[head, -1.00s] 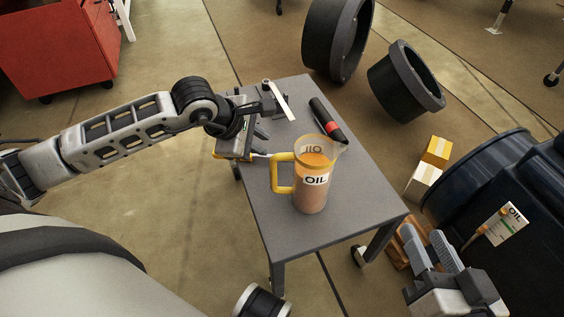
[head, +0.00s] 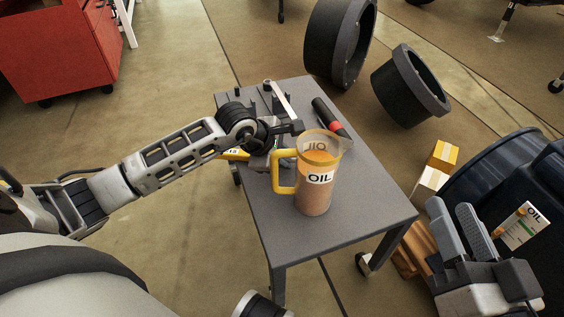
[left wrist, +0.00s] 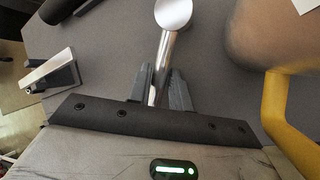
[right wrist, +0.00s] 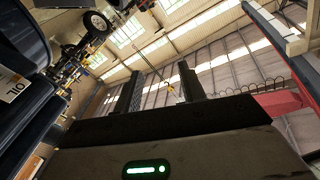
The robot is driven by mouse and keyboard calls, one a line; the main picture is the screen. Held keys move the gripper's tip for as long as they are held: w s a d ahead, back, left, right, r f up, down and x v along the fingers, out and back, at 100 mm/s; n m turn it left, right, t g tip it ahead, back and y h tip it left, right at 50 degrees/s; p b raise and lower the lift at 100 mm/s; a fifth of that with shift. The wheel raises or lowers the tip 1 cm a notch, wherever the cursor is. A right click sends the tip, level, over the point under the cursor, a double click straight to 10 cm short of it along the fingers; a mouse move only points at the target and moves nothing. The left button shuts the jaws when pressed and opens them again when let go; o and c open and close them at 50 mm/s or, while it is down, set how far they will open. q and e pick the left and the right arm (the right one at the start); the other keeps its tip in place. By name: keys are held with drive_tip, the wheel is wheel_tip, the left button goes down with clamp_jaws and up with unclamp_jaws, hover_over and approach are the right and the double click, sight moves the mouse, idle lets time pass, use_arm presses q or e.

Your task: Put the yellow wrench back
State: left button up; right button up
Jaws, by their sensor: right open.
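The yellow wrench (head: 233,155) shows as a yellow strip on the left side of the small grey table (head: 340,222), partly hidden under my left gripper (head: 270,155). In the left wrist view a silver shaft with a round end, seemingly the wrench (left wrist: 165,48), runs between the fingers of my left gripper (left wrist: 160,80). The fingers are close together and appear to touch the shaft on both sides. The rest of the wrench is hidden below the gripper. My right gripper (head: 468,230) is open and empty at the lower right; it also shows in the right wrist view (right wrist: 160,85).
An oil jug (head: 317,195) with a yellow handle stands close to my left gripper. A black and red tool (head: 330,120) and a silver bar (head: 281,101) are farther back. Dark blue barrels (head: 500,165) are at the right. The table's front right is clear.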

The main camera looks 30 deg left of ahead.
use_arm(q)
clamp_jaws()
drive_tip(key=shift+r, duration=0.1)
drive_tip(key=shift+r, duration=0.1)
